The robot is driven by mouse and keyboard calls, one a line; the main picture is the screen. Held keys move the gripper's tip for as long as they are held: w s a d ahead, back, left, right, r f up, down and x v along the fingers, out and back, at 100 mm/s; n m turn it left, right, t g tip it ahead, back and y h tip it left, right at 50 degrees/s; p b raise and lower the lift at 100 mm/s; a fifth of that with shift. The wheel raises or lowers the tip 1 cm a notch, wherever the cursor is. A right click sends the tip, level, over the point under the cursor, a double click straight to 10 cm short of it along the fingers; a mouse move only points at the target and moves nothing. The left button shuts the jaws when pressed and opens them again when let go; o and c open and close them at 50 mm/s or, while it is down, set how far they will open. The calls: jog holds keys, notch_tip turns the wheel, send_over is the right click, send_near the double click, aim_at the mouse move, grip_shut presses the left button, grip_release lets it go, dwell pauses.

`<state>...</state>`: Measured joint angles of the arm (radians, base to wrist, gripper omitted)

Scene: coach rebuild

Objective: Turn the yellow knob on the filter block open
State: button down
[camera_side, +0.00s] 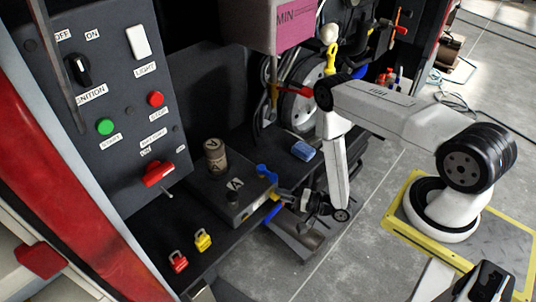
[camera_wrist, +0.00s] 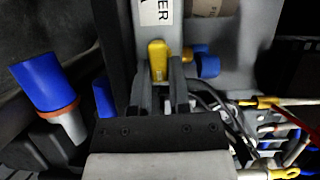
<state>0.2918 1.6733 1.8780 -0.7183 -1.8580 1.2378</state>
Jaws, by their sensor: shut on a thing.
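The yellow knob (camera_wrist: 157,58) sits on the end of the grey filter block (camera_wrist: 225,40), whose white label ends in "TER". My gripper (camera_wrist: 163,85) is shut on the yellow knob, with one dark finger on each side of it in the wrist view. A blue fitting (camera_wrist: 207,63) is just right of the knob.
A blue plug with an orange ring (camera_wrist: 45,88) is left of my gripper in the wrist view, cables (camera_wrist: 215,105) on the right. A red padlock (camera_side: 178,262) and yellow padlock (camera_side: 203,240) lie at the front. The switch panel (camera_side: 110,75) rises behind.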

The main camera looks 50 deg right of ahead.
jog(key=shift+a+f+m, duration=0.1)
jog(key=shift+m, duration=0.3)
jog(key=c, duration=0.6)
grip_release()
jog(key=shift+n, duration=0.3)
